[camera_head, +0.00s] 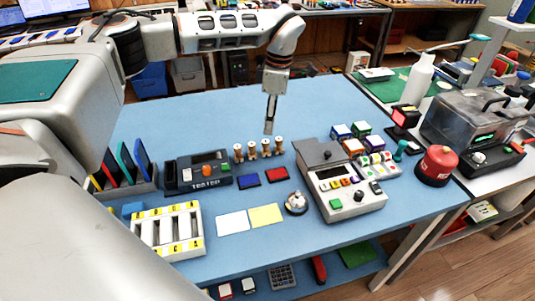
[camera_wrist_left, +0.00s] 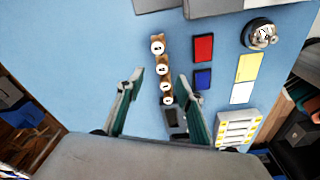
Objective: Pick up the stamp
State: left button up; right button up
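Several stamps (camera_head: 266,148) with brown bodies and pale round tops stand upright in a row on the blue table. The row also shows in the left wrist view (camera_wrist_left: 163,69), where the round white tops carry dark marks too small to read. My left gripper (camera_head: 269,126) hangs pointing down over the table, just behind the row in the head view. In the left wrist view my left gripper (camera_wrist_left: 158,80) has its two fingers spread wide, with part of the row between them and nothing held. My right gripper is in neither view.
A blue pad (camera_head: 249,180) and a red pad (camera_head: 276,175) lie in front of the stamps. White (camera_head: 232,223) and yellow (camera_head: 266,216) cards, a silver bell (camera_head: 296,204) and a tester (camera_head: 205,172) are nearby. A keypad machine (camera_head: 345,190) stands right. The back left table is clear.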

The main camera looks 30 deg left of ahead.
aim_at(266, 141)
pick_arm(q)
jog(key=f, duration=0.3)
jog(key=f+b, duration=0.1)
jog(key=f, duration=0.2)
jog(key=s+a+f, duration=0.1)
jog(key=f, duration=0.2)
jog(key=shift+r, duration=0.15)
jog(key=shift+c, duration=0.3)
jog(key=c, duration=1)
